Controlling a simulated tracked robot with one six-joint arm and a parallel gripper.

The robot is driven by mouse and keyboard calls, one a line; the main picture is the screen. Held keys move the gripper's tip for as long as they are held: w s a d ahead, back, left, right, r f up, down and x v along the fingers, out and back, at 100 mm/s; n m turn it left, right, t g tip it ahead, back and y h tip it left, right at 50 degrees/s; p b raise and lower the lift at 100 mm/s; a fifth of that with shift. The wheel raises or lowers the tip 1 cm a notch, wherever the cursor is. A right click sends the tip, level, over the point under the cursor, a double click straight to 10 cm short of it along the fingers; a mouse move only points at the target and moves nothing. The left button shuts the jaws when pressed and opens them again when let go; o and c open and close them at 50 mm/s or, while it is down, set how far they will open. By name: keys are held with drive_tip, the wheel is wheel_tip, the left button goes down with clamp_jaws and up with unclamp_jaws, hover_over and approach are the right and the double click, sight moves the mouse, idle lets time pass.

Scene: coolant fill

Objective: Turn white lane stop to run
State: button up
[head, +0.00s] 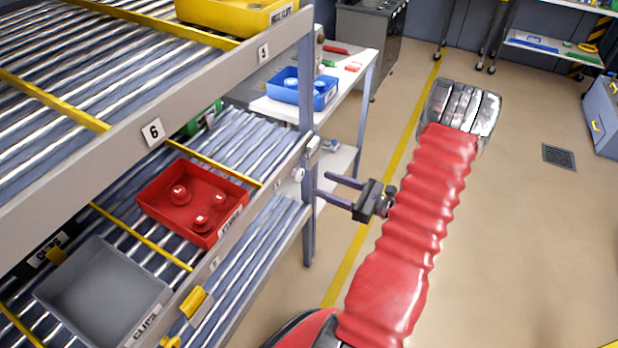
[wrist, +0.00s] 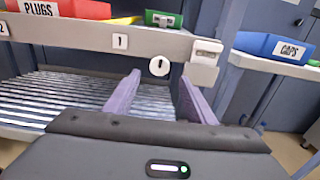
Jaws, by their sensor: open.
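A small round white knob, which I take to be the white lane stop, sits on the front rail of the roller rack in the head view (head: 298,175). In the wrist view the white lane stop (wrist: 159,66) faces me, with a dark mark at its centre. Its turn position is too small to tell for sure. My gripper (head: 322,185) is open and empty, pointing at the rack beside its corner post. In the wrist view the purple fingers of my gripper (wrist: 160,77) stand apart, left and right just below the stop. They do not appear to touch it.
A pale box-shaped fitting (wrist: 206,50) is right of the stop. A red bin of plugs (head: 165,210) and a grey bin (head: 70,293) sit on the lanes. Yellow stops (head: 195,302) are on the lower rail. A blue bin (head: 290,88) stands on a white table behind. Floor at right is clear.

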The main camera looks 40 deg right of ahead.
sight(302, 175)
drive_tip(key=shift+x, duration=3.4)
clamp_jaws()
drive_tip(key=shift+d, duration=0.25)
drive_tip(key=shift+a, duration=0.15)
